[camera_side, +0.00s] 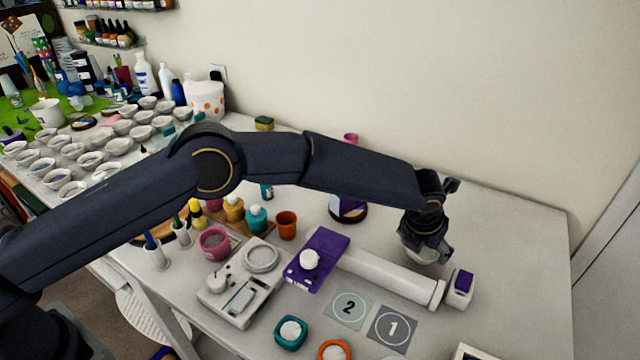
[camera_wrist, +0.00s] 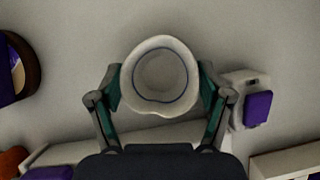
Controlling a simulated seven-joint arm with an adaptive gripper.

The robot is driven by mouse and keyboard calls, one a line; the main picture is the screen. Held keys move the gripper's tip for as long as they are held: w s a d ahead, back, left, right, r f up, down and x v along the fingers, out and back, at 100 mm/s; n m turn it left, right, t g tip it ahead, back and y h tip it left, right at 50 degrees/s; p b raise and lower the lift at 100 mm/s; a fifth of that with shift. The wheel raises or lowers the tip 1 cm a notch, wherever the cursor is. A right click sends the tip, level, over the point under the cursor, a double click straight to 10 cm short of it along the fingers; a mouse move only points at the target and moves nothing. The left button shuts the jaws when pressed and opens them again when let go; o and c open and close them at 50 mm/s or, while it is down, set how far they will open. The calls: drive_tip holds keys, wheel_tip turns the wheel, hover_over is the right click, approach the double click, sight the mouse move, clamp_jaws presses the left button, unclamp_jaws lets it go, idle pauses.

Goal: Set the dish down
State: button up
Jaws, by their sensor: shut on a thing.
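A small white dish (camera_side: 416,257) with a thin dark ring inside is held in my gripper (camera_side: 425,243) at the right of the table, behind the long white roll. In the wrist view the dish (camera_wrist: 160,72) sits between the two fingers of my gripper (camera_wrist: 160,88), which press on its left and right sides. Its inside looks empty. The dish looks about level. The gripper hides part of it in the side view, and I cannot tell whether its base touches the table.
A long white roll (camera_side: 390,277) and a white block with a purple top (camera_side: 461,288) lie in front. Cards marked 2 (camera_side: 349,308) and 1 (camera_side: 392,328) lie nearer. A purple board (camera_side: 325,245) is left. The table right of my gripper is clear.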

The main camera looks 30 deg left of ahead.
drive_tip(key=shift+f, duration=0.4)
drive_tip(key=shift+f, duration=0.2)
drive_tip(key=o, duration=1.2)
drive_tip(key=shift+r, duration=0.15)
